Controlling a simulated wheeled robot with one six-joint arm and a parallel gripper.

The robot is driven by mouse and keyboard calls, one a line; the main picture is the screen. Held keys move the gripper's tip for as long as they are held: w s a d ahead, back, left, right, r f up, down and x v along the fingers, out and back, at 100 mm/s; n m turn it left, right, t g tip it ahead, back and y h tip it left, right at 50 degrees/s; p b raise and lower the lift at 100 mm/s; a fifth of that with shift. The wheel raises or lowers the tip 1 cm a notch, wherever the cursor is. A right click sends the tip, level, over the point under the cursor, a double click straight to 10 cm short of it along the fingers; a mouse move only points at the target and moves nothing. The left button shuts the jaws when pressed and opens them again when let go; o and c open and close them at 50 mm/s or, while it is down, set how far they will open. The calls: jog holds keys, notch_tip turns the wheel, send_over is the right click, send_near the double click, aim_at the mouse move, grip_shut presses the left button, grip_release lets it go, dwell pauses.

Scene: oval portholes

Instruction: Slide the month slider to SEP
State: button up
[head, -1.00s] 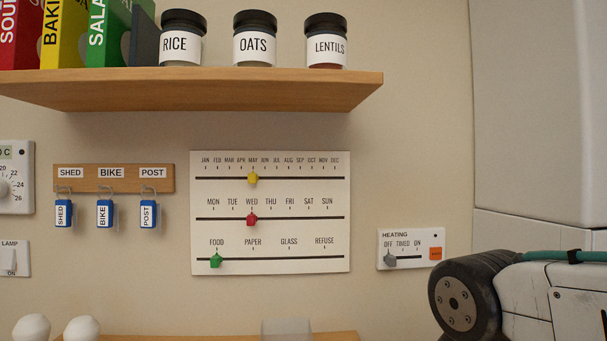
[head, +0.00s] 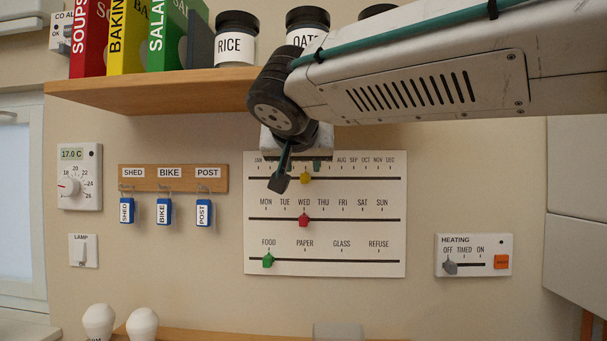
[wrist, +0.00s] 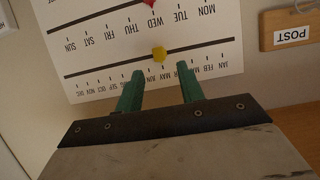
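A white panel (head: 365,240) on the wall has three slots. The top slot carries month labels, and its yellow slider knob (head: 305,178) stands at about MAY. The SEP label (head: 353,160) is to its right. In the wrist view, the panel is upside down and the yellow knob (wrist: 159,54) shows just beyond my gripper (wrist: 160,69). My gripper is open, with two green fingers apart and lined up on either side of the knob. No contact shows. In the head view, my gripper (head: 297,173) hides several month labels from about FEB to JUL.
A red knob (head: 304,220) stands at WED and a green knob (head: 268,260) at FOOD. A wooden shelf (head: 150,92) with jars and books is above.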

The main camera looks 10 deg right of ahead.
aim_at(304, 175)
jog(key=x, duration=0.5)
